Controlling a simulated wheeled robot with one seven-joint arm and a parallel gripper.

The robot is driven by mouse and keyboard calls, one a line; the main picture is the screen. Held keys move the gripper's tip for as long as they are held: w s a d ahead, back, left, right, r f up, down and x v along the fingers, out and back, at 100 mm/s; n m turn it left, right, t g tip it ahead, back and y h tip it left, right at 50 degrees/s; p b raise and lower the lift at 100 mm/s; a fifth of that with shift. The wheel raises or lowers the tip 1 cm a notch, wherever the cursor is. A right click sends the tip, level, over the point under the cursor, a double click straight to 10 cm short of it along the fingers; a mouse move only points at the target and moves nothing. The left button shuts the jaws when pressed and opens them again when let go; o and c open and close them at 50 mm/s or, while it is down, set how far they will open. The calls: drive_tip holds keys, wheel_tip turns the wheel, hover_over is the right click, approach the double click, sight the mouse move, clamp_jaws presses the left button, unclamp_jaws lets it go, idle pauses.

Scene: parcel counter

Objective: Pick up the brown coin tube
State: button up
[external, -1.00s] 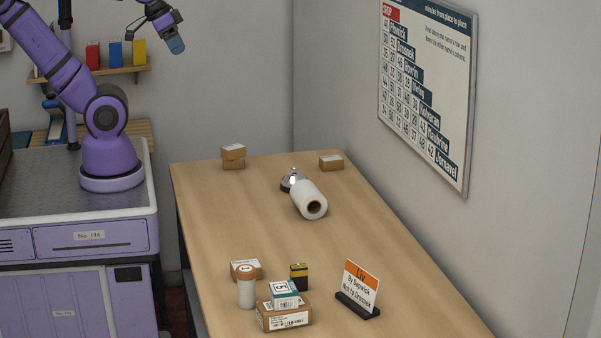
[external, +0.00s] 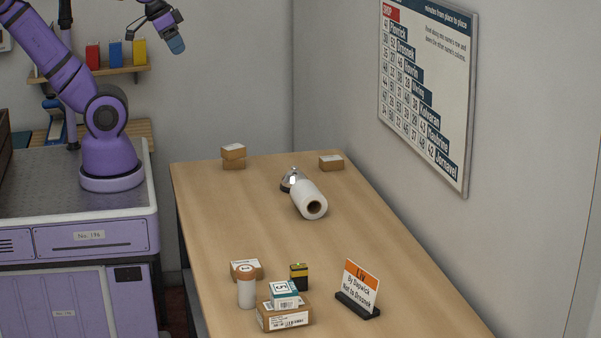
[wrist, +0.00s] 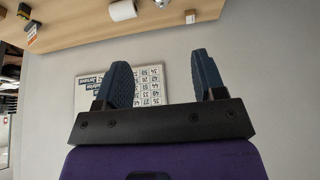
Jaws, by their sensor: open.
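A white tube with a brown cap (external: 246,289) stands upright near the front left of the counter in the external view. It is the only tube-shaped upright thing there; its body looks white and only the cap brown. My gripper (wrist: 162,78) is open and empty in the wrist view, its two dark blue fingers well apart. In the external view it is high at the top left, far behind the tube and well above the counter. The tube does not show in the wrist view.
Close around the tube are a small carton (external: 249,263), a brown box (external: 286,318) with a teal-white box (external: 284,289) on it, and a black-yellow box (external: 299,277).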

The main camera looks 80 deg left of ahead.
drive_tip(key=shift+o, duration=0.7)
